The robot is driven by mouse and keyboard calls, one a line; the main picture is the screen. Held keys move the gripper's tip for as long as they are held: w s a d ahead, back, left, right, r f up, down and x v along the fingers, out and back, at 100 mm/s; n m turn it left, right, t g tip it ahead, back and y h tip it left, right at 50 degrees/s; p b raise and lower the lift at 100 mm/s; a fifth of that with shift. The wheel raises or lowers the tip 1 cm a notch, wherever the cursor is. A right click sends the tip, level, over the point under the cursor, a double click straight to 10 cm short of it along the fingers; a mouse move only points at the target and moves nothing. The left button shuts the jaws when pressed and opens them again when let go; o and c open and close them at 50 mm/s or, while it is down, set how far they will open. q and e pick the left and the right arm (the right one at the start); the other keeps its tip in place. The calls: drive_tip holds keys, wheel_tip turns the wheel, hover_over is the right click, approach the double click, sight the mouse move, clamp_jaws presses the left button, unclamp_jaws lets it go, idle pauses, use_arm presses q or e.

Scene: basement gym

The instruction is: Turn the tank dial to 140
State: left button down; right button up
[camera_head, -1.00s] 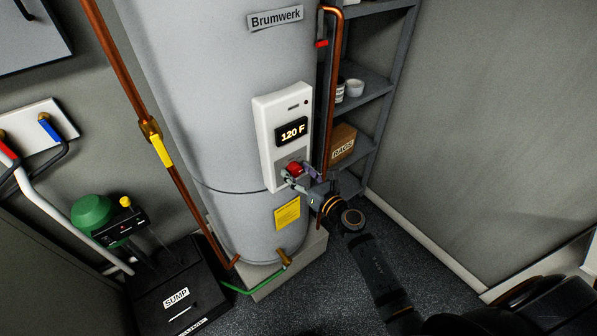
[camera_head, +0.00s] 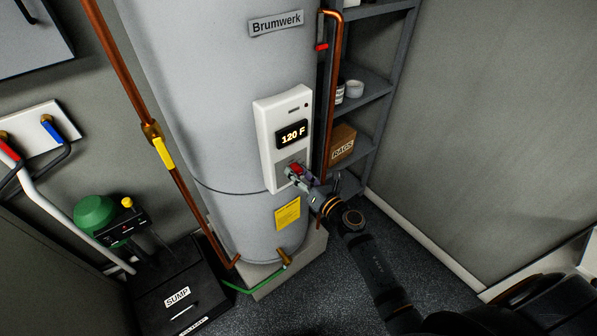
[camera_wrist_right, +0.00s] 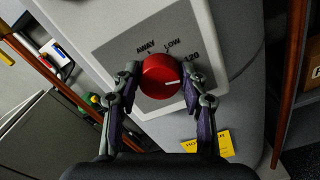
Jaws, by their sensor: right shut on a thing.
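The tank (camera_head: 225,100) is a tall grey cylinder with a white control panel (camera_head: 268,125) on its front. The panel's display (camera_head: 293,134) reads 120 F. The red dial (camera_head: 294,170) sits low on the panel and is partly covered by my right gripper (camera_head: 299,178). In the right wrist view the red dial (camera_wrist_right: 160,78) has a white pointer mark aimed right, near the 120 label; AWAY and LOW are printed above it. My right gripper (camera_wrist_right: 162,84) is shut on the dial, one finger on each side. My left gripper is not in view.
A copper pipe (camera_head: 333,85) runs beside the tank, in front of a grey shelf (camera_head: 385,75) with a RAGS box (camera_head: 342,143). A black sump lid (camera_head: 170,285) with a green pump (camera_head: 93,213) is at the left.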

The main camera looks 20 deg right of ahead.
drive_tip(key=m+p, duration=0.2)
drive_tip(key=m, duration=0.2)
drive_tip(key=shift+d+r+m, duration=0.1)
drive_tip(key=shift+m, duration=0.2)
drive_tip(key=m+p, duration=0.2)
drive_tip(key=m, duration=0.1)
drive_tip(key=shift+m, duration=0.4)
drive_tip(key=m+p, duration=0.2)
drive_tip(key=m, duration=0.1)
drive_tip(key=shift+f+m+p, duration=0.2)
drive_tip(key=shift+m+p, duration=0.2)
drive_tip(key=shift+m, duration=0.55)
drive_tip(key=shift+f+m+p, duration=0.15)
drive_tip(key=shift+m+p, duration=0.25)
drive_tip(key=shift+m, duration=0.55)
drive_tip(key=o, duration=1.1)
drive_tip(key=shift+o, duration=0.2)
drive_tip(key=v, duration=1.2)
